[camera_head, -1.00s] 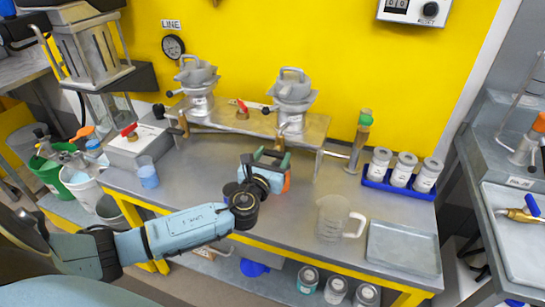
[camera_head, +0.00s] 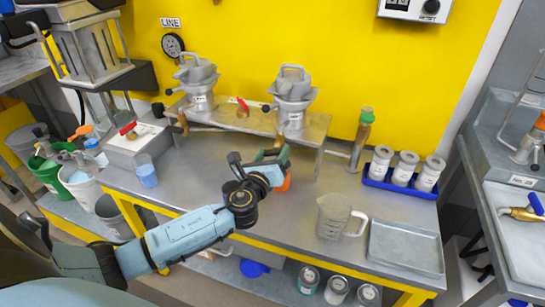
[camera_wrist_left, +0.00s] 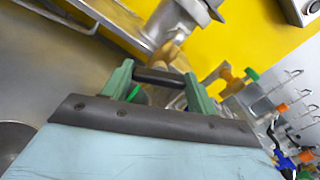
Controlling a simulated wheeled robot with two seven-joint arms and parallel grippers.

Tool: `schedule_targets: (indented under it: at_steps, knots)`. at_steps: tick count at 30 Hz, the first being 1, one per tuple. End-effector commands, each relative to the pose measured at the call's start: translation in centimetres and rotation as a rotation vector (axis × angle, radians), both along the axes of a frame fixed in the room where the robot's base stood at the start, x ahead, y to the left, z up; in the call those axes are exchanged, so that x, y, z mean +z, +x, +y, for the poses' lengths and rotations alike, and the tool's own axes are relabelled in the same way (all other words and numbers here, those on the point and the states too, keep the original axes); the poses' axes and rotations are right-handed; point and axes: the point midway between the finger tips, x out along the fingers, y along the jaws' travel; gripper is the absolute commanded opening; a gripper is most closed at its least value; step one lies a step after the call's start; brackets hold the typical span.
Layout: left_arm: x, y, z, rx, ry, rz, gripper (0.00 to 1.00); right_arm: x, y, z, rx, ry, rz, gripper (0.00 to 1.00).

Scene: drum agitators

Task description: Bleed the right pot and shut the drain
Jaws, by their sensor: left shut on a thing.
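The right pot (camera_head: 292,98), a grey metal vessel with a looped handle, stands on the raised metal shelf (camera_head: 315,127) against the yellow wall. My left gripper (camera_head: 276,158) is just below its outlet. The left wrist view shows my green fingers (camera_wrist_left: 160,78) on either side of a dark bar, with a small bright green piece (camera_wrist_left: 136,95) behind. The gripper is shut on this dark bar, but I cannot tell what it belongs to. A brass drain fitting (camera_wrist_left: 168,48) shows just beyond the fingertips.
The left pot (camera_head: 197,85) and a red-handled valve (camera_head: 242,107) share the shelf. A clear jug (camera_head: 333,217), an empty tray (camera_head: 403,246) and a blue rack (camera_head: 372,182) of jars stand to the right. A green-topped valve (camera_head: 362,138) rises near the wall.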

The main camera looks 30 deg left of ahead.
Motion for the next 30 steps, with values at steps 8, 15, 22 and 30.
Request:
schedule_targets:
  at_steps: [8, 15, 22, 30]
  knots:
    - [-0.2, 0.0, 0.1, 0.001, -0.259, -0.063, 0.35, -1.0, 0.0, 0.0, 0.000, 0.000, 0.000, 0.80]
    - [-0.2, -0.1, 0.1, 0.001, -0.480, -0.116, 0.35, -1.6, 0.0, -0.1, 0.002, -0.001, 0.001, 0.80]
    - [-0.3, -0.1, 0.1, 0.001, -0.693, -0.166, 0.35, -2.1, -0.1, -1.2, 0.008, -0.016, 0.002, 0.80]
    - [-0.3, -0.1, 0.2, 0.002, -0.911, -0.219, 0.35, -2.3, -0.1, -1.9, 0.010, -0.025, 0.004, 0.80]
